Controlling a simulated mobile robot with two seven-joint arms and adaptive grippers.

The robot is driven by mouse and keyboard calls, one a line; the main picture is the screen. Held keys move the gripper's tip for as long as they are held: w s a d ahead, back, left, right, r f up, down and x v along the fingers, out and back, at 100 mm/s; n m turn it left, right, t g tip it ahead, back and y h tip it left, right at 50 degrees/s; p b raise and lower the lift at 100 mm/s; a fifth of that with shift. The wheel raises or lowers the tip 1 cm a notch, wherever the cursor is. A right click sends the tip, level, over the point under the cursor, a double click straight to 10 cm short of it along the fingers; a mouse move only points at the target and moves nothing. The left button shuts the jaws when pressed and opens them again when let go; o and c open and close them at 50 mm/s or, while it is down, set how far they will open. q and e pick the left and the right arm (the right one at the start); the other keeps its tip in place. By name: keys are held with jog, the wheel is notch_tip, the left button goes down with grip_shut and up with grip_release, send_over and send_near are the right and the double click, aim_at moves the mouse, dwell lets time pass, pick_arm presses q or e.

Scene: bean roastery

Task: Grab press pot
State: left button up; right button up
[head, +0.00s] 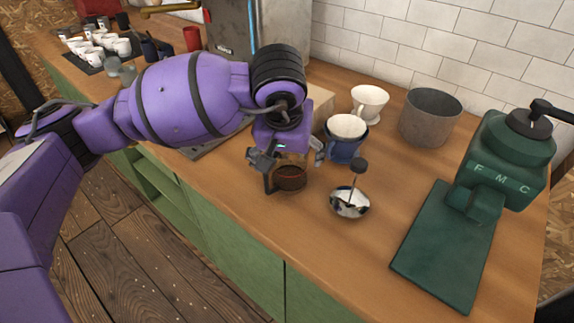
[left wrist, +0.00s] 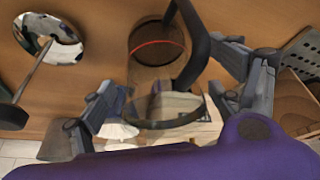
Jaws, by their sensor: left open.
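The press pot (head: 289,177) is a glass beaker with a dark handle and brown contents, standing on the wooden counter near its front edge. In the left wrist view the press pot (left wrist: 157,48) shows its clear rim and black handle between the fingers. My left gripper (head: 290,157) is open just above the pot, with a finger to either side of its rim; I cannot tell whether they touch it. The plunger lid (head: 350,203), shiny metal with a dark knob on a rod, lies apart on the counter to the right. My right gripper is not in view.
Behind the pot are a blue cup with a white dripper (head: 347,127), another white dripper (head: 369,102) and a grey canister (head: 431,117). A green grinder (head: 490,170) stands right. White cups on a dark mat (head: 92,66) are far left. The front counter is clear.

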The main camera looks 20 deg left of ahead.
pick_arm(q)
jog(key=shift+x, duration=0.85)
jog(key=shift+c, duration=0.3)
jog(key=c, duration=1.6)
jog(key=shift+r, duration=0.1)
